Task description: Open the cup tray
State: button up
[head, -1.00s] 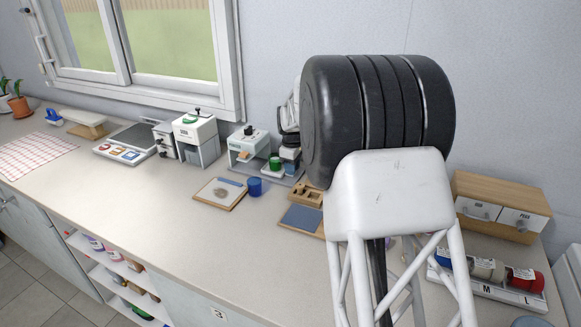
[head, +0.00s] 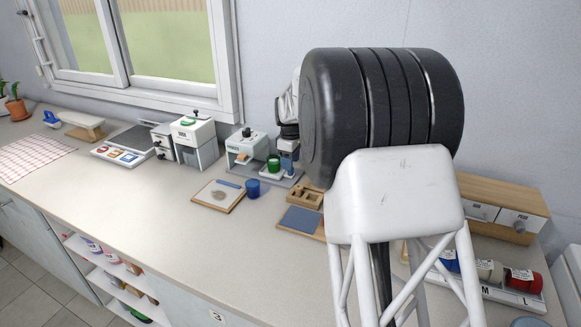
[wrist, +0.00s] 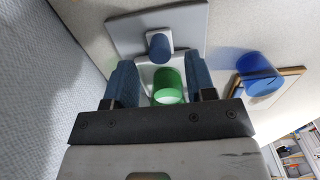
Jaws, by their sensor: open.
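The green cup (head: 273,163) stands on a small white tray (head: 269,173) at the front of a dispenser on the back of the counter. In the wrist view the green cup (wrist: 168,86) shows between my two blue fingers, with the white tray (wrist: 148,77) behind it. My gripper (wrist: 160,68) is open and empty. A blue-grey round piece (wrist: 159,46) sits beyond the cup. In the head view my gripper (head: 288,150) is just right of the cup, partly hidden by my arm. I cannot tell whether a finger touches the tray.
A blue cup (head: 252,188) stands in front, beside a wood-framed board (head: 218,196). The white-topped dispenser (head: 246,146) stands close left. A wooden block with holes (head: 305,196) lies to the right. A wooden drawer box (head: 503,207) is far right.

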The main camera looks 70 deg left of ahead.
jog(key=shift+r, duration=2.1)
